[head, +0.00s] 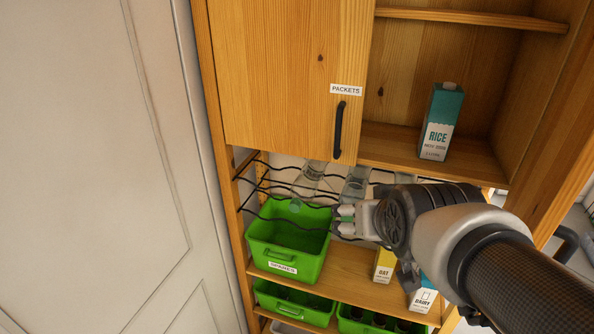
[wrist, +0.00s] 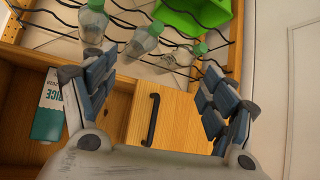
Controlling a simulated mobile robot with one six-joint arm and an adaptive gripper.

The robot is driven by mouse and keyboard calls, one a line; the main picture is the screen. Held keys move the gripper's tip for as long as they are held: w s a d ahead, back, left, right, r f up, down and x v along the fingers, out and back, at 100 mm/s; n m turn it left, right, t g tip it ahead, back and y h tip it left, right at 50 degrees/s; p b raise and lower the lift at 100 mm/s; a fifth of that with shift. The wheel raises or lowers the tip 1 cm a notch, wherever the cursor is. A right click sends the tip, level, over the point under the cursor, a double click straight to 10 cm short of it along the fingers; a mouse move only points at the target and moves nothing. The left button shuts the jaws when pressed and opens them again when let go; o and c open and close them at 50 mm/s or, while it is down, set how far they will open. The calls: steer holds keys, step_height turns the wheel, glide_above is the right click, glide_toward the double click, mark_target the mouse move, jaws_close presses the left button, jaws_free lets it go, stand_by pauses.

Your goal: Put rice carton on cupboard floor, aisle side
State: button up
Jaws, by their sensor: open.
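The rice carton (head: 440,122), teal and white with a pale cap, stands upright on the cupboard floor (head: 390,146) in the open right part of the cupboard. It also shows at the left of the wrist view (wrist: 48,108). My gripper (head: 345,221) is open and empty, below the cupboard in front of the wire rack, apart from the carton. In the wrist view its spread fingers (wrist: 155,88) frame the black handle. The wooden PACKETS door (head: 285,75) covers the left part of the cupboard, hiding what is behind it.
A black wire rack (head: 262,180) holding clear bottles (head: 308,178) hangs under the cupboard. A green SPARES bin (head: 288,245) and yellow OAT carton (head: 384,265) stand on the shelf below, with a DAIRY carton (head: 423,299) near its right edge. The black door handle (head: 338,130) sticks out.

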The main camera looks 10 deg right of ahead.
steer(key=s+a+f+n+g+y, duration=0.1)
steer(key=s+a+f+g, duration=0.1)
steer(key=s, duration=0.6)
steer(key=s+a+f+n+g+y, duration=0.1)
steer(key=s+a+f+g, duration=0.1)
steer(key=s+a, duration=0.3)
steer(key=s+f, duration=0.1)
steer(key=s, duration=0.2)
steer(key=shift+a+f+g, duration=0.2)
steer(key=shift+f+g, duration=0.2)
